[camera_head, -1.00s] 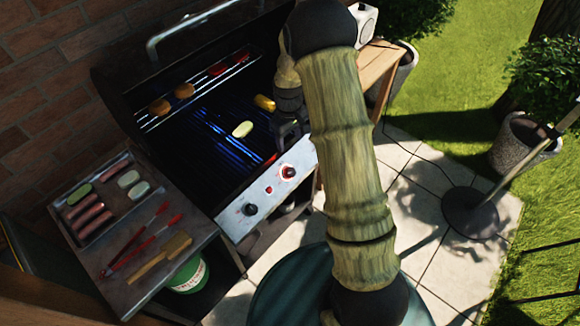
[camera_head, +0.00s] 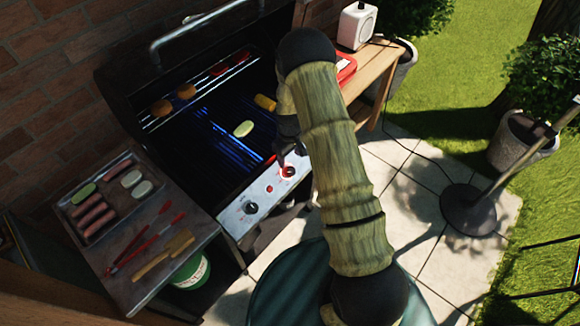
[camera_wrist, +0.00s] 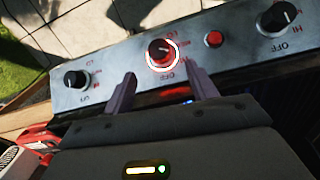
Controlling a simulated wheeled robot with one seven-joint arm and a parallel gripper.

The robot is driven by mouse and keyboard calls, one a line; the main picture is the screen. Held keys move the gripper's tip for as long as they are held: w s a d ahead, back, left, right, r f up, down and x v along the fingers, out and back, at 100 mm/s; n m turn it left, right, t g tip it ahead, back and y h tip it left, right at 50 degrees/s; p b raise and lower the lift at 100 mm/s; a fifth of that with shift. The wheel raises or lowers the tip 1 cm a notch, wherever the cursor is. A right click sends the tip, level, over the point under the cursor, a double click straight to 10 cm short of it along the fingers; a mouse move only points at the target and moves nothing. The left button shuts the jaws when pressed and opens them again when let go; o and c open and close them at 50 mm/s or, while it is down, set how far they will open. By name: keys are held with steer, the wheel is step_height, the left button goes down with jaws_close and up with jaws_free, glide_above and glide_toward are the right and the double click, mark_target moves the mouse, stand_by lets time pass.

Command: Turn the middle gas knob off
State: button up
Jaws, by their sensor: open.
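The middle gas knob (camera_wrist: 161,52) is black with a lit red-white ring, on the grill's metal control panel (camera_wrist: 115,62). In the head view the same knob (camera_head: 289,171) glows red just below my gripper (camera_head: 291,155). In the wrist view my gripper (camera_wrist: 161,73) is open, its two fingers pointing at the panel on either side of the middle knob's lower edge. Nothing is between the fingers, and the knob sits just beyond the tips. The knob's exact pointer angle is hard to read.
Another knob (camera_wrist: 76,79) is to the left in the wrist view; a red button (camera_wrist: 214,39) and a third knob (camera_wrist: 278,18) are to the right. Food lies on the grill grate (camera_head: 205,145). A side shelf (camera_head: 135,285) holds a tray and utensils.

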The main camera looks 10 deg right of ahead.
mark_target(290, 169)
steer(key=shift+w+f+p, duration=0.1)
steer(key=shift+f+p, duration=1)
steer(key=shift+f, duration=2.9)
steer(key=c, duration=1)
